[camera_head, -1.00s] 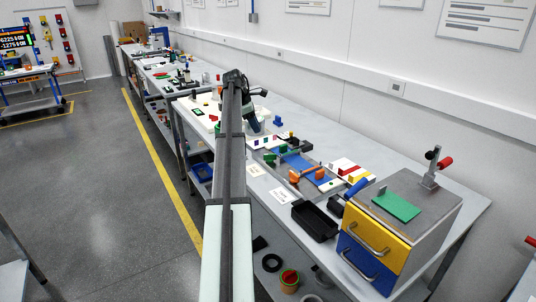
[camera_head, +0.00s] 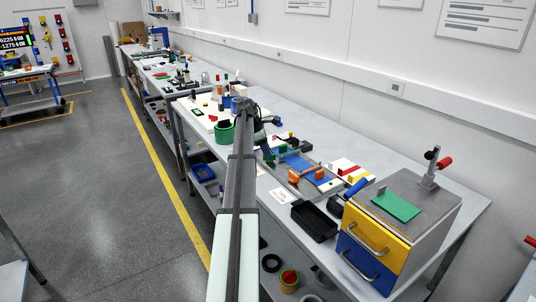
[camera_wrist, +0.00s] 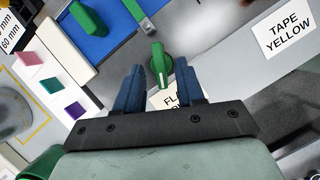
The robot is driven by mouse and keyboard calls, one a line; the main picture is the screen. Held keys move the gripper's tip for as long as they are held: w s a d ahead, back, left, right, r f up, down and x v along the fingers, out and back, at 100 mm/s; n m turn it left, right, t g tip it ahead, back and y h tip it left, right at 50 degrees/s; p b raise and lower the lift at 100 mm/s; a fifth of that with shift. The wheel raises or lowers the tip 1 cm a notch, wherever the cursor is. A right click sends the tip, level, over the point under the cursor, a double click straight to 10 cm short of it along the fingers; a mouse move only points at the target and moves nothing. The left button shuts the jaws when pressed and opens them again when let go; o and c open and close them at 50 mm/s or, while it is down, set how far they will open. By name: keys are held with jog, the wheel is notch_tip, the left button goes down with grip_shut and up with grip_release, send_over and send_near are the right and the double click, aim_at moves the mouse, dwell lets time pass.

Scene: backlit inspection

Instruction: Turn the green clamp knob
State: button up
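The green clamp knob (camera_wrist: 160,65) shows in the wrist view with a pale line on its face. It lies just beyond and between the two blue fingertips of my gripper (camera_wrist: 160,77). The fingers stand apart with a clear gap, and nothing is held between them. Small green pieces (camera_head: 283,149) show close by.
In the wrist view a "TAPE YELLOW" label (camera_wrist: 289,28) lies right, and a white block with pink, green and purple pieces left. In the head view a black bin (camera_head: 314,221), a drawer cabinet (camera_head: 375,240) and a green cylinder (camera_head: 224,132) stand on the bench.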

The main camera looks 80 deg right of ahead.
jog(key=shift+x, duration=0.95)
jog(key=shift+c, duration=0.3)
grip_shut()
